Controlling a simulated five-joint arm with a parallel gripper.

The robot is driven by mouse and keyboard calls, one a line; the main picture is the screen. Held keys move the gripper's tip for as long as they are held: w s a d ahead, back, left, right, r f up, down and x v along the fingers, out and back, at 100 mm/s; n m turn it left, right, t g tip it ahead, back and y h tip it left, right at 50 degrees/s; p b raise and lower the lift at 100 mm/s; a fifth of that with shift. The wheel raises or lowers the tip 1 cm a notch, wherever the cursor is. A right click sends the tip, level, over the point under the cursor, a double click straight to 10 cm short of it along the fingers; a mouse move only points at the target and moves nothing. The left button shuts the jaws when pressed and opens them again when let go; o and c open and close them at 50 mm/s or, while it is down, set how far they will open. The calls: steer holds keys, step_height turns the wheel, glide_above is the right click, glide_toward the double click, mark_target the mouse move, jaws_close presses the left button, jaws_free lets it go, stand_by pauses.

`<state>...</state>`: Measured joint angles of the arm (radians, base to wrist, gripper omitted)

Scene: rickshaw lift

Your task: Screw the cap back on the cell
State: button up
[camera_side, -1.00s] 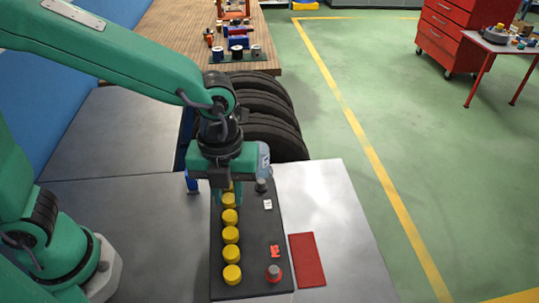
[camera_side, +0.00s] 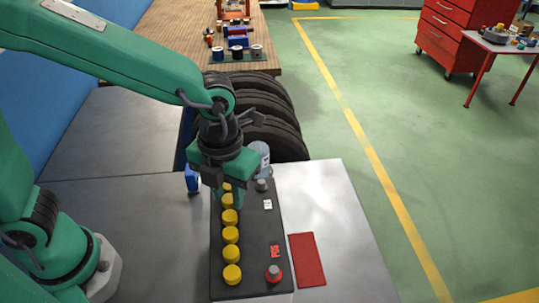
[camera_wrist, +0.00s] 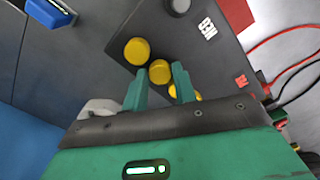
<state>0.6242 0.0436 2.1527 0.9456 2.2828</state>
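Several yellow caps (camera_side: 231,235) stand in a row along the left side of a dark panel (camera_side: 252,232); two also show clearly in the wrist view (camera_wrist: 137,51). I cannot tell which one is the task's cap. My gripper (camera_side: 230,197) points down over the far end of the row. In the wrist view its fingertips (camera_wrist: 159,70) are apart, with one yellow cap (camera_wrist: 160,72) showing between and beyond them. I see a narrow gap to the fingers, so it looks open. Another cap is partly hidden by the right finger.
A red pad (camera_side: 307,259) lies to the right. A grey-blue container (camera_side: 261,155) stands behind the gripper. A blue object (camera_side: 192,178) is left. Bare metal table lies right.

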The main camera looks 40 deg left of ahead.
steer(key=shift+n, duration=0.3)
steer(key=n, duration=0.5)
steer(key=shift+n, duration=0.3)
steer(key=n, duration=0.6)
steer(key=shift+n, duration=0.3)
steer(key=c, duration=0.4)
steer(key=shift+c, duration=0.2)
steer(key=m, duration=0.6)
steer(key=shift+m, duration=0.3)
steer(key=m, duration=0.6)
stand_by(0.5)
